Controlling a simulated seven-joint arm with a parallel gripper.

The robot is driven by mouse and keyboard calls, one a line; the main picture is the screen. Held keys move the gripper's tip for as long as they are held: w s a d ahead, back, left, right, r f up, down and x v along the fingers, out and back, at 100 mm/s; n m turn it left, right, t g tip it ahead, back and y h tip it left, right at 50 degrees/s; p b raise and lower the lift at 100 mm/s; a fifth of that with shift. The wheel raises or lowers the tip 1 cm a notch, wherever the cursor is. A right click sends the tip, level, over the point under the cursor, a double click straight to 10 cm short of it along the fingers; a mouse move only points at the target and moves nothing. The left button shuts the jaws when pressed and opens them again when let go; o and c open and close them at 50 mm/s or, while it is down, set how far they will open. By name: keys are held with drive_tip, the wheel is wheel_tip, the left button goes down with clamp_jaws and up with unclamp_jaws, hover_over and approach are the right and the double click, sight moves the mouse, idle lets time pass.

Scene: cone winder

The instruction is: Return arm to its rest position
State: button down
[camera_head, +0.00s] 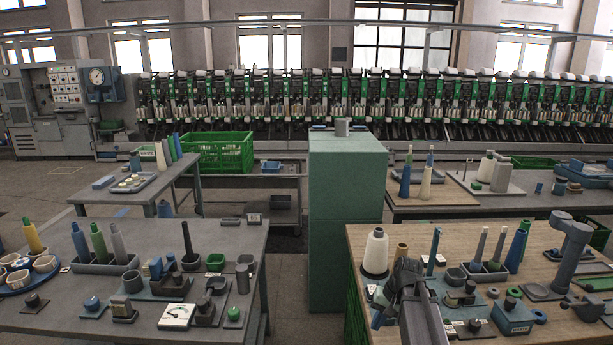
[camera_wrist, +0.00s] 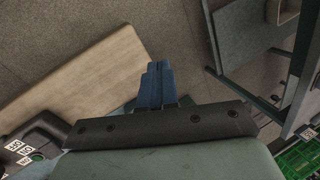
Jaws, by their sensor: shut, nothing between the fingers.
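My gripper (camera_wrist: 158,68) shows in the wrist view with its two blue fingers together and nothing between them. Beyond the fingers lie the edge of a wooden tabletop (camera_wrist: 85,80) and the grey floor. In the head view my arm reaches in from the bottom edge over the front left part of the right wooden table (camera_head: 462,236). There it is beside a white yarn cone (camera_head: 376,252) on a dark base, and it hides part of the tabletop. The fingers are hard to make out in the head view.
A green cabinet (camera_head: 345,215) stands between this table and the left grey table (camera_head: 60,302). Floor shows between the tables.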

drive_tip(key=s+a+f+n+g, duration=0.1)
drive_tip(key=s+a+f, duration=0.4)
drive_tip(key=s+f, duration=0.35)
drive_tip(key=s+a+f+g, duration=0.2)
drive_tip(key=s+a+f, duration=0.2)
drive_tip(key=s+f, duration=0.4)
drive_tip(key=s+d+f+n+g+h, duration=0.1)
drive_tip(key=s+d+f+g, duration=0.1)
drive_tip(key=s+f, duration=0.8)
drive_tip(key=s+d+f+g+h, duration=0.2)
drive_tip(key=s+f, duration=0.9)
drive_tip(key=s, duration=0.8)
drive_tip(key=shift+d+f+n+h, duration=0.2)
drive_tip(key=shift+d+n+h, duration=0.1)
drive_tip(key=shift+d+n, duration=0.1)
drive_tip(key=c, duration=1.8)
unclamp_jaws()
